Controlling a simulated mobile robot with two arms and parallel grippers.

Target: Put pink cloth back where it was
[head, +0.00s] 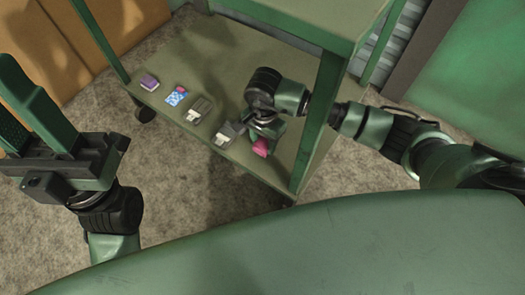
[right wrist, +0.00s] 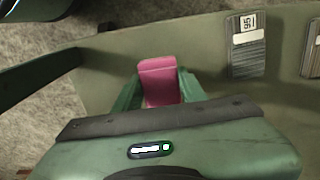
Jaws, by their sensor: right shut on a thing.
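The pink cloth (head: 262,148) is a small folded block at the right end of a row on the green cart's lower shelf (head: 195,55). My right gripper (right wrist: 160,88) is shut on the cloth (right wrist: 158,80), with a green finger on either side. In the head view my right gripper (head: 262,138) is low over the shelf near its front edge. I cannot tell whether the cloth touches the shelf. My left gripper (head: 22,108) is empty and open at the left, away from the cart.
The row also holds a purple block (head: 149,82), a blue patterned piece with a pink item (head: 176,96), and grey ribbed pads with white labels (head: 199,109) (head: 227,134). A pad (right wrist: 247,45) is right of the cloth in the wrist view. A cart post (head: 318,115) stands beside my right arm.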

